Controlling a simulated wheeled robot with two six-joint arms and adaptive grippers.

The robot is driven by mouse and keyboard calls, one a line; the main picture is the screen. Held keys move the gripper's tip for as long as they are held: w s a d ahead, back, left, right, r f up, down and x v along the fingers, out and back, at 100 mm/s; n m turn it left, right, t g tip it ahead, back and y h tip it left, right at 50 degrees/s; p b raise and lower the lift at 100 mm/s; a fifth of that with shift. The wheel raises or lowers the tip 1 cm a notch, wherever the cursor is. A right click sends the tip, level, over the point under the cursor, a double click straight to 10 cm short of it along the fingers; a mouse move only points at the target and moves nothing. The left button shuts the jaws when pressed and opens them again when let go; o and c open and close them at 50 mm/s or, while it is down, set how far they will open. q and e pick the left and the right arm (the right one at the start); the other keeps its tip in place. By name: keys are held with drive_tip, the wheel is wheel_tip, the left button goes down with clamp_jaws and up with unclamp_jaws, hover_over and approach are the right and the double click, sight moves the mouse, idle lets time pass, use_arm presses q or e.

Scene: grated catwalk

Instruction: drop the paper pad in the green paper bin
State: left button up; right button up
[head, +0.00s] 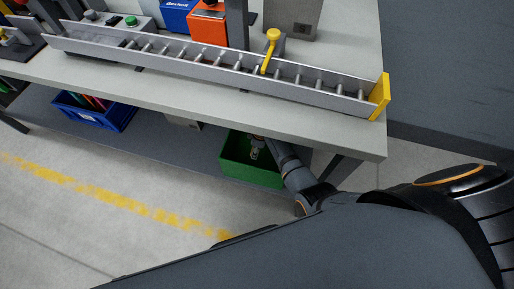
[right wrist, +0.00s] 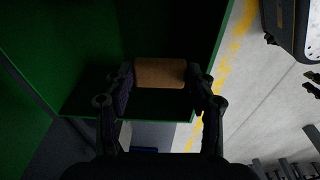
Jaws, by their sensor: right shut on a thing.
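The green bin (head: 262,172) stands on the lower shelf under the workbench in the head view. Its dark green wall (right wrist: 50,60) fills much of the right wrist view. My right arm reaches down to the bin, with the gripper (head: 256,153) over or inside its opening. In the right wrist view my right gripper (right wrist: 162,80) is shut on a tan block-like thing, which I take to be the paper pad (right wrist: 160,72). Its depth in the bin is hard to tell. My left gripper is not in view.
Above the bin is the workbench top (head: 330,132) with a roller track (head: 215,68) along it. A blue crate (head: 98,112) sits left on the lower shelf. Blue and orange bins (head: 208,28) stand at the back. The floor (head: 80,225) in front is clear, with a yellow line.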

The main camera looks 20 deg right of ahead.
drive_tip(key=o, duration=0.8)
drive_tip(key=o, duration=0.4)
wheel_tip(320, 180, up, 4)
drive_tip(key=p, duration=0.5)
drive_tip(key=shift+r, duration=0.15)
idle(0.4)
